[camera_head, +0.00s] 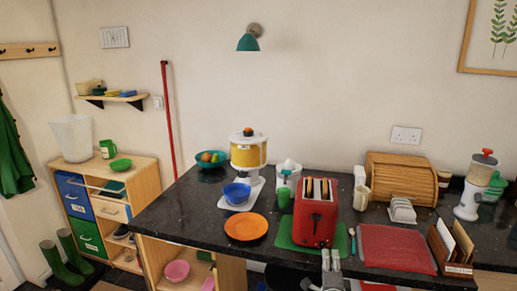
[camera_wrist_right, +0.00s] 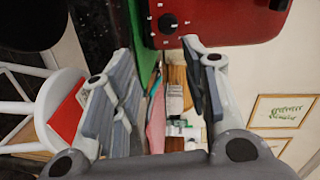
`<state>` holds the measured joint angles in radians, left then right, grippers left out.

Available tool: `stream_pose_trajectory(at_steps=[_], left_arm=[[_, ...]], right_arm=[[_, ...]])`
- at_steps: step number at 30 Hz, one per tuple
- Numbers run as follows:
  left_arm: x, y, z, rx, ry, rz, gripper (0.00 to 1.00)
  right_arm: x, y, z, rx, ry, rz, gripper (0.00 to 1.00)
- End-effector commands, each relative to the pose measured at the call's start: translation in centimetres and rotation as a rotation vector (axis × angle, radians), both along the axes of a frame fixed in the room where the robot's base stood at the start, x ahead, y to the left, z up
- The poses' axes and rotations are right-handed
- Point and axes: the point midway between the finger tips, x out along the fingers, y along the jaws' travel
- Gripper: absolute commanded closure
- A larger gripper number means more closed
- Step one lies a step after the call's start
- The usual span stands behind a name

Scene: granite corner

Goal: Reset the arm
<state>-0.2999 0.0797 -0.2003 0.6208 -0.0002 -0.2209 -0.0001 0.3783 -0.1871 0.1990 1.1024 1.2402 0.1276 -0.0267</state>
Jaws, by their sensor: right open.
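My right gripper (camera_head: 331,259) shows at the bottom of the head view, at the counter's front edge just below the red toaster (camera_head: 316,222). In the right wrist view my right gripper (camera_wrist_right: 160,75) has its fingers apart, with nothing held between them. That view is turned sideways, and the toaster (camera_wrist_right: 225,18) fills its top. Most of my right arm is cut off by the lower edge of the head view. My left gripper is in neither view.
The toaster stands on a green mat (camera_head: 284,236) on the dark counter (camera_head: 180,218). An orange plate (camera_head: 246,226) lies left of it and a red mat (camera_head: 395,248) right. A letter rack (camera_head: 450,250) stands near the right front edge. The counter's left end is clear.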

Motion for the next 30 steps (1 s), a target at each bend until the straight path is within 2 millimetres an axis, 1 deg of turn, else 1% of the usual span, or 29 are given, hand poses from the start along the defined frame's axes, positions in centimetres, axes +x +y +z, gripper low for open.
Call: stream_pose_trajectory(at_steps=[1,2,5,10,17,23,30], left_arm=[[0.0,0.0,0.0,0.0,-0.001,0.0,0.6],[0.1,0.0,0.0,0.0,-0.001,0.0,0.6],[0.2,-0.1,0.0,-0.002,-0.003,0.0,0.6],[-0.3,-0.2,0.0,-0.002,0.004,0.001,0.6],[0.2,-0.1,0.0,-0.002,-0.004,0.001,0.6],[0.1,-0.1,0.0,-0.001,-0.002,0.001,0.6],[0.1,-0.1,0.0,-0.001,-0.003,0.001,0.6]], right_arm=[[1.1,2.9,0.9,0.049,-0.013,0.017,0.58],[1.4,3.0,1.0,0.052,-0.015,0.019,0.58],[2.5,2.9,1.2,0.052,-0.019,0.021,0.58],[3.8,2.1,0.9,0.046,-0.016,0.014,0.58],[5.3,1.9,0.7,0.049,-0.015,0.015,0.58],[5.9,1.5,0.6,0.047,-0.016,0.011,0.58],[6.0,1.3,0.4,0.048,-0.015,0.009,0.58]])
